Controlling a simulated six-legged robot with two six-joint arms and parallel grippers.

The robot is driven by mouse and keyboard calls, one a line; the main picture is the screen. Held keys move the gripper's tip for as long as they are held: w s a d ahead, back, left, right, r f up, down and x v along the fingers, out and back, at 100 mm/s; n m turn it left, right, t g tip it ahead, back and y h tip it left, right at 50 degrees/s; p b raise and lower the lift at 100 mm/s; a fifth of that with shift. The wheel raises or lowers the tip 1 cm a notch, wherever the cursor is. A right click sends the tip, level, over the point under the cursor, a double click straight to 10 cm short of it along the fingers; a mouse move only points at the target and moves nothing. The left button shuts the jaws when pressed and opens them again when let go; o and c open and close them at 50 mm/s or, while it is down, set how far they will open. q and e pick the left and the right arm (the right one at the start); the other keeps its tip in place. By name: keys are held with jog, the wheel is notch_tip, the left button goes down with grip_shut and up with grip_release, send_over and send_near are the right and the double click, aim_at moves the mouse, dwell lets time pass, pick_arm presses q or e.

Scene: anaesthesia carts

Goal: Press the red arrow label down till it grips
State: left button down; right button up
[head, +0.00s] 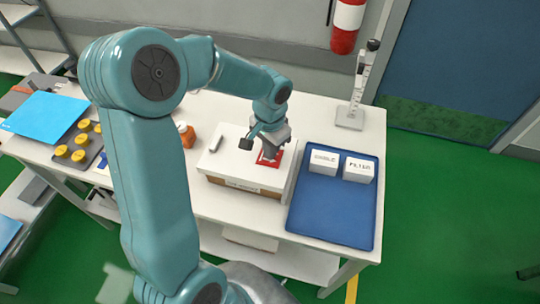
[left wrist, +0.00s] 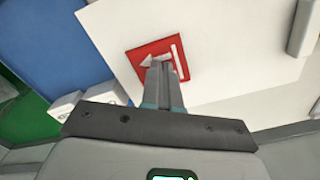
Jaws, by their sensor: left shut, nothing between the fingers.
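The red arrow label (head: 268,160) lies on the top of a white box (head: 225,160) with a brown lower band, on the white table. In the left wrist view the label (left wrist: 142,52) is a red square with a white arrow, flat on the white surface. My left gripper (head: 270,153) is shut and empty. It points down at the label, and its fingertips (left wrist: 167,68) overlap the label's lower part in the left wrist view. I cannot tell whether they touch it. The fingers hide part of the label. My right gripper is not in view.
A blue tray (head: 330,222) right of the box holds two white boxes, one lettered FILTER (head: 358,170). A small white block (head: 216,143) lies on the box top. An orange bottle (head: 187,135) stands behind left. A stand (head: 350,115) is at the back right.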

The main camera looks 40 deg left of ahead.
pick_arm(q)
jog(key=shift+r, duration=0.1)
notch_tip(320, 180, up, 7)
jog(key=p, duration=0.5)
dwell(0.4)
notch_tip(320, 180, up, 16)
dwell(0.5)
